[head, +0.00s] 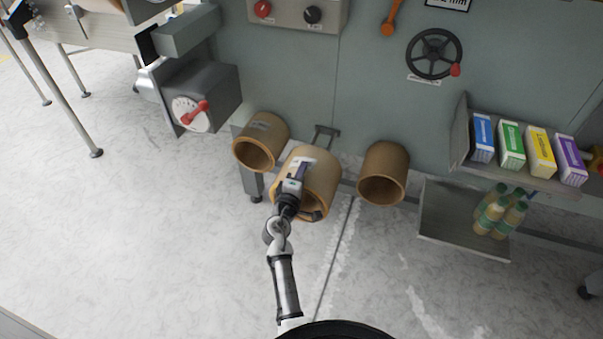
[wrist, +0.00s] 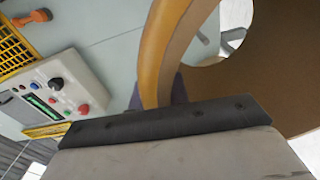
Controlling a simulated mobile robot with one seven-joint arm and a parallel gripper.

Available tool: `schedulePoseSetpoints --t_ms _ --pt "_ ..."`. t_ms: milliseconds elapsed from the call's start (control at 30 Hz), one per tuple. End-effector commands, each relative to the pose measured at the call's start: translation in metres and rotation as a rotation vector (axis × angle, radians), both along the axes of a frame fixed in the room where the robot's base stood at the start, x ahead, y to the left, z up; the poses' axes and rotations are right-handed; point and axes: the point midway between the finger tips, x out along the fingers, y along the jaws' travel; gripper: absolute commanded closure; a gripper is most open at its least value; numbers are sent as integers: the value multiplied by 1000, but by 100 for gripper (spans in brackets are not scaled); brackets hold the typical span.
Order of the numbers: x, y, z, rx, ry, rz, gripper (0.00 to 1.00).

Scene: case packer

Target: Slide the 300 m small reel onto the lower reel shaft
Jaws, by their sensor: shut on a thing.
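My gripper (head: 298,172) is shut on the rim of the middle brown reel (head: 325,180), which is held in front of the grey machine. In the wrist view, the curved tan edge of the held reel (wrist: 172,45) rises from behind the dark finger (wrist: 165,122), with its wide brown face to the right. No length marking is readable on it. A grey bracket (head: 324,132) shows on the machine just behind the held reel. I cannot tell whether it belongs to the lower reel shaft, and no shaft end is clearly visible.
A grey box with a red-handled dial (head: 205,95) juts out at left. A shelf of coloured boxes (head: 512,145) and a tray with bottles (head: 455,228) are at right. The front floor is clear.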

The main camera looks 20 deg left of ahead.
Motion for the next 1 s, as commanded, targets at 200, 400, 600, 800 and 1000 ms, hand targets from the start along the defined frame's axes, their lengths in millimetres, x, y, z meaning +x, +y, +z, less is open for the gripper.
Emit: schedulePoseSetpoints --t_ms 200,400,600,800,1000 --pt "1 1 5 1 -8 0 100" --pt "1 1 4 1 -8 1 100" --pt "1 2 -1 0 -8 1 100" --pt "1 4 -11 0 -9 1 100" --pt "2 6 -22 0 -9 0 100"
